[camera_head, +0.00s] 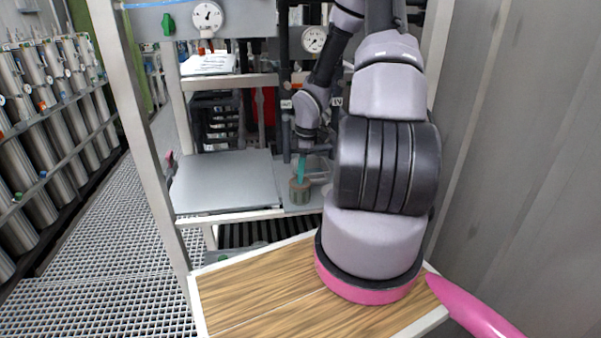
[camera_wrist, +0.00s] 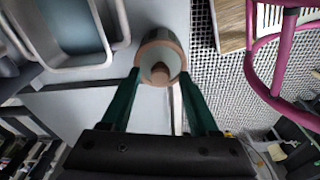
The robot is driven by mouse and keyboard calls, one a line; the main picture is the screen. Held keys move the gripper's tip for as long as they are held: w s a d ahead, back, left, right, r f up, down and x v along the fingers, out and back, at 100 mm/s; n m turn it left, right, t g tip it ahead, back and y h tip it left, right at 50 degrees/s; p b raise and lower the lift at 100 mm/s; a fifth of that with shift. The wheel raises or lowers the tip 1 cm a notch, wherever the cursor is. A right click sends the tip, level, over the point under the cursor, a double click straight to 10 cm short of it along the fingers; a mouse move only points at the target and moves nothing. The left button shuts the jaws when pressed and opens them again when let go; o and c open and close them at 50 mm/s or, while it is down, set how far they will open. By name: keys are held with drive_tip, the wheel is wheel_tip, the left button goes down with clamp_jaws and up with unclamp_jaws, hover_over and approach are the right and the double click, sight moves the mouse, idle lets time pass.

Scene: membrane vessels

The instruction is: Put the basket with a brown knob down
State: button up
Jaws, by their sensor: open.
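The basket with a brown knob (camera_head: 300,192) is a small grey-green cylinder with a brown rim. It appears to stand upright on the grey shelf surface (camera_head: 240,180), near its right part. In the wrist view the basket (camera_wrist: 160,40) is seen from above, its brown knob facing the camera. My gripper (camera_head: 302,175) is at the top of the basket. In the wrist view the two green fingers of my gripper (camera_wrist: 160,76) are apart, one on each side of the knob end. Whether a fingertip touches the basket I cannot tell.
A clear tray (camera_head: 319,168) stands close behind the basket; grey trays (camera_wrist: 75,35) show in the wrist view. Frame posts flank the shelf. Paper sheets (camera_head: 208,64) lie on a higher shelf. The grey shelf left of the basket is bare.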

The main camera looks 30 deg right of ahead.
wheel_tip(320, 180, up, 11)
drive_tip(key=d, duration=0.1)
wheel_tip(320, 180, up, 9)
drive_tip(key=m+h, duration=0.2)
drive_tip(key=m, duration=0.2)
hover_over(305, 183)
drive_tip(key=s+a, duration=0.3)
drive_tip(key=s+a+r+m+t+y, duration=0.1)
drive_tip(key=s+a+r+m+t, duration=0.1)
drive_tip(key=s+a+r+m, duration=0.2)
drive_tip(key=s+a+r+m+t+y, duration=0.1)
drive_tip(key=s+a+r+m, duration=0.3)
drive_tip(key=r, duration=0.6)
drive_tip(key=s+a+r+m+t+y, duration=0.1)
drive_tip(key=s+a+r+m+t, duration=0.2)
drive_tip(key=s+r, duration=0.3)
drive_tip(key=shift+s+a+r+m, duration=0.4)
drive_tip(key=shift+s+a+m, duration=0.05)
drive_tip(key=shift+s+m, duration=0.5)
drive_tip(key=shift+t, duration=0.3)
